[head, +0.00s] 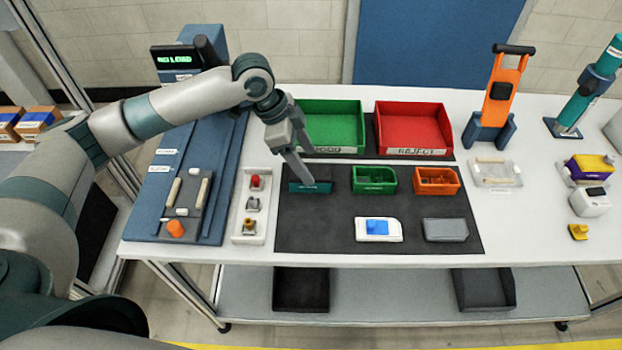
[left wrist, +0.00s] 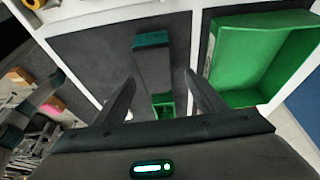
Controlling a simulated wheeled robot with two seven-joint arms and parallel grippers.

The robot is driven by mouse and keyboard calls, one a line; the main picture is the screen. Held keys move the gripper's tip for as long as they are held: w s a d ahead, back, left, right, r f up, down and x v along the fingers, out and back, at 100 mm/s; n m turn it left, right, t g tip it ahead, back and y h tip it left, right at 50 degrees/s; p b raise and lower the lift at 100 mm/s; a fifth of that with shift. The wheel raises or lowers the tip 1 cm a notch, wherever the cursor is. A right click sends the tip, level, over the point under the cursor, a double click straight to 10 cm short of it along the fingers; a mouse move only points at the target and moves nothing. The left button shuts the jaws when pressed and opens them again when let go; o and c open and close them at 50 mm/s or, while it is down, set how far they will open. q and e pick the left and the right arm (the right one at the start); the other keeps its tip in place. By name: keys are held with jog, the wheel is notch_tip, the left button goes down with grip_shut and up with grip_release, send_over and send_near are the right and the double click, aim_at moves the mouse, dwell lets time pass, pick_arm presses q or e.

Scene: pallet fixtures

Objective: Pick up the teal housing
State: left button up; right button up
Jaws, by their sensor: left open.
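The teal housing (head: 318,188) sits on the dark mat (head: 300,225), at its back left, in the head view. My left gripper (head: 302,172) comes down from above at the housing, and its fingers partly cover it. In the left wrist view the gripper (left wrist: 159,78) is open, its fingers apart with nothing held between them. A block with a teal end (left wrist: 152,40) and a dark grey face shows beyond the fingertips, roughly in line with the gap. I cannot tell whether the fingers touch the housing. My right gripper is not in view.
A green bin (head: 333,118) and a red reject bin (head: 410,115) stand behind the mat. A green housing (head: 374,178) and an orange one (head: 437,181) are to the right. A white tray of small parts (head: 245,232) stands left. The mat's front left is clear.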

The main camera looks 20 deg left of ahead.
aim_at(294, 187)
pick_arm(q)
jog(key=shift+s+d+f+p, duration=0.1)
jog(key=shift+f+p, duration=0.2)
jog(key=shift+p, duration=0.05)
jog(key=p+x, duration=0.2)
jog(key=x, duration=0.1)
jog(key=shift+s+f, duration=0.2)
jog(key=shift+f, duration=0.65)
jog(key=shift+c, duration=0.3)
jog(key=c, duration=1.1)
jog(key=shift+c, duration=0.2)
jog(key=shift+r, duration=0.2)
